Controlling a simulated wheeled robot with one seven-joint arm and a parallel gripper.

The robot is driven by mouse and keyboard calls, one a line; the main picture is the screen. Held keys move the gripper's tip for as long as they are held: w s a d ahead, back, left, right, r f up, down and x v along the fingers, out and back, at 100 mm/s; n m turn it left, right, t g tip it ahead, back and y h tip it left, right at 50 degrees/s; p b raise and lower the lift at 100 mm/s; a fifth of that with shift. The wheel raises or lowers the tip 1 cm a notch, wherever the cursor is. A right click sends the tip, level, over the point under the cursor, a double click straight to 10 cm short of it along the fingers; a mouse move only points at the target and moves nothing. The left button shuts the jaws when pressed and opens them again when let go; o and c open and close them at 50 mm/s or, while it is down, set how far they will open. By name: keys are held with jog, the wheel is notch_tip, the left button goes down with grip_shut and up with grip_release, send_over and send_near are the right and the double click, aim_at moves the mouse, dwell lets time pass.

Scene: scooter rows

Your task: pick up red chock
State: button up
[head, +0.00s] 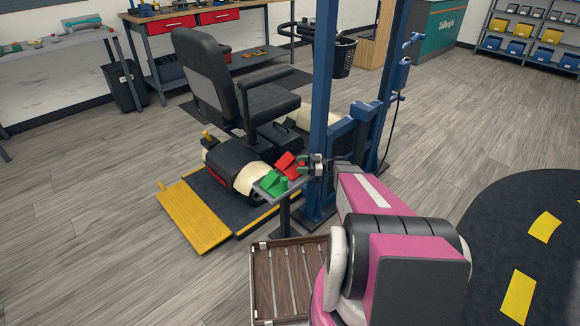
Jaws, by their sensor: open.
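The red chock (289,165) lies at the far end of a small grey stand top (266,190), which stands on a post beside the scooter lift. A green chock (272,183) lies on the same top, nearer and to the left. My gripper (304,166) is open, just to the right of the red chock and very close to it. I cannot tell whether the fingers touch it or reach around it. Part of the red chock's right side is near the dark fingers and hard to make out.
A mobility scooter (240,100) stands on a lift platform with a yellow ramp (195,215) behind the stand. Blue lift posts (322,100) rise close behind my gripper. A slatted wooden crate (262,285) sits below, in front. Open floor lies to the left.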

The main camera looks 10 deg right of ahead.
grip_shut()
jog(key=shift+r, duration=0.1)
jog(key=shift+r, duration=0.55)
jog(key=s+d, duration=0.2)
jog(key=s, duration=0.1)
jog(key=shift+s+d, duration=0.15)
jog(key=shift+s, duration=0.05)
notch_tip(320, 180, up, 13)
jog(key=shift+w+a+f+m+h, duration=0.2)
jog(key=shift+w+f+m+h, duration=0.15)
jog(key=shift+f, duration=1.9)
jog(key=shift+w+a+f+m+h, duration=0.25)
jog(key=shift+f+m+h, duration=0.15)
jog(key=shift+f, duration=1.8)
jog(key=shift+w+a+f+m+h, duration=0.25)
jog(key=shift+f+m+h, duration=0.1)
jog(key=shift+f, duration=1.9)
jog(key=shift+f, duration=0.55)
